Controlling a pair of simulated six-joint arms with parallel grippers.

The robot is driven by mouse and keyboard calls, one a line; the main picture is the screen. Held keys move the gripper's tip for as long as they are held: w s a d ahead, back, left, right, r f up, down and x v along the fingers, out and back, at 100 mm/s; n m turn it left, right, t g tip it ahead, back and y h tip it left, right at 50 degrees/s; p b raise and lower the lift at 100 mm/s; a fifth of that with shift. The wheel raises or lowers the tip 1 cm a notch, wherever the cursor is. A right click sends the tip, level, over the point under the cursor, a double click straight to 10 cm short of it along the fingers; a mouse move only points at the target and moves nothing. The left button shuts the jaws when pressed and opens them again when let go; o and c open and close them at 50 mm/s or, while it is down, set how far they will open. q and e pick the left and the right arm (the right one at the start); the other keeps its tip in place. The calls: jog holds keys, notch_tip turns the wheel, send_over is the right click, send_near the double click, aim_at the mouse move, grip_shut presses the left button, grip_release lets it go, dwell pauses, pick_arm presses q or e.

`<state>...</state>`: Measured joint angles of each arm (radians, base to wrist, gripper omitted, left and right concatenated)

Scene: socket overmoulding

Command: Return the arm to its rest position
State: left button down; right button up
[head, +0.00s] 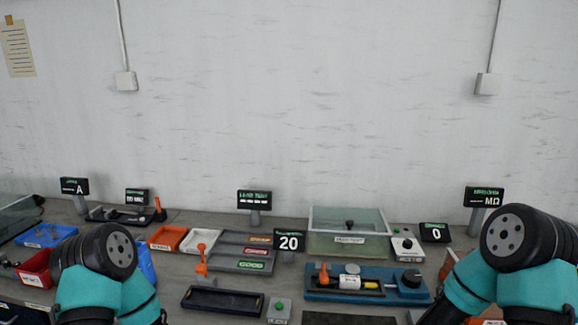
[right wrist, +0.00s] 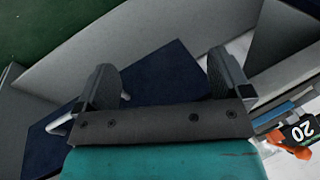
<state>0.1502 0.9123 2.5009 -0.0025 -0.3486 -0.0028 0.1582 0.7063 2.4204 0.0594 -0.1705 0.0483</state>
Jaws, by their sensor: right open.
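My right gripper (right wrist: 163,82) shows in the right wrist view with its two dark fingers wide apart. I see nothing between them. Behind the fingers are a dark blue panel (right wrist: 165,72) and grey slanted surfaces; I cannot tell what they belong to. In the head view my right arm rises at the lower right and my left arm at the lower left. Both show only teal links and black joints there, and neither gripper is visible in that view.
The bench (head: 255,283) holds a blue fixture (head: 320,293) with an orange clamp, a black tray (head: 222,301), a clear-lidded box (head: 348,243) and a "20" display (head: 289,241). A red bin (head: 37,269) and a blue tray (head: 46,236) lie by my left arm.

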jog(key=s+a+f+n+g, duration=0.1)
jog(key=s+a+f, duration=0.3)
jog(key=s+f, duration=0.1)
jog(key=shift+s+a+f+n, duration=0.3)
jog(key=shift+f+n, duration=0.1)
jog(key=shift+f, duration=0.4)
jog(key=shift+w+d, duration=0.1)
dwell(1.6)
